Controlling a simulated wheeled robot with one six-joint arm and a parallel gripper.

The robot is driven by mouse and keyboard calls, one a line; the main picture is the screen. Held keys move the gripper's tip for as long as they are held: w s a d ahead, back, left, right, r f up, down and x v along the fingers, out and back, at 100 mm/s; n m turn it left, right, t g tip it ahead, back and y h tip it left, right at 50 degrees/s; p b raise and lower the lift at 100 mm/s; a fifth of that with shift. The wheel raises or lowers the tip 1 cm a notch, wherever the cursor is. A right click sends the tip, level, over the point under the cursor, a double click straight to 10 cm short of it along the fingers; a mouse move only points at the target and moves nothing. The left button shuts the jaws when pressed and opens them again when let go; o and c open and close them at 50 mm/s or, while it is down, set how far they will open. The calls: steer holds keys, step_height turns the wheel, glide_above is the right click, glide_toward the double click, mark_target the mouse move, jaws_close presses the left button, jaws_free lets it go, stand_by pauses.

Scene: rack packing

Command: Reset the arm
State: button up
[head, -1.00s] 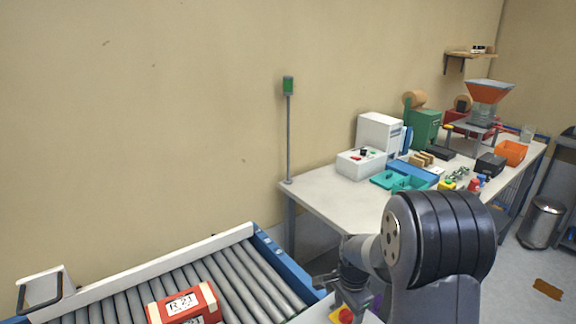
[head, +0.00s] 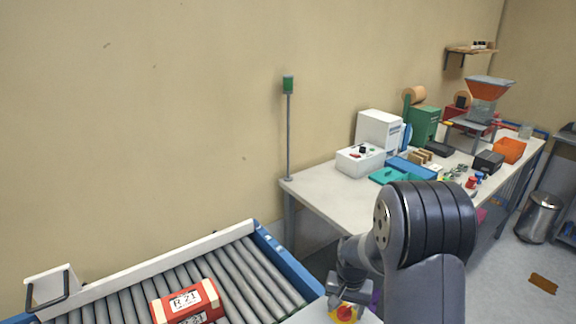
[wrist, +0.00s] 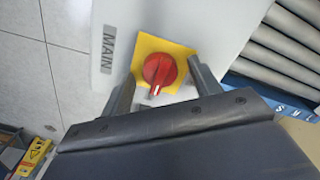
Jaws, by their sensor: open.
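My gripper (head: 346,302) is at the bottom of the head view, at the end of my dark arm, near the right end of the roller conveyor. In the wrist view, my gripper (wrist: 160,90) is open. Its two fingers stand either side of a red rotary knob (wrist: 160,69) on a yellow square plate, on a white panel labelled MAIN (wrist: 108,50). The knob also shows in the head view (head: 345,313). I cannot tell whether the fingers touch it.
A red box marked R 21 (head: 187,302) sits on the roller conveyor (head: 240,272). A workbench (head: 330,194) with machines, teal trays and an orange bin (head: 509,150) stands at the right. A bin (head: 538,217) stands on the floor at far right.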

steer(key=n+p, duration=0.4)
steer(key=n, duration=0.2)
steer(key=shift+r+n, duration=0.1)
steer(key=shift+n, duration=0.2)
steer(key=shift+r, duration=0.65)
steer(key=shift+s, duration=0.1)
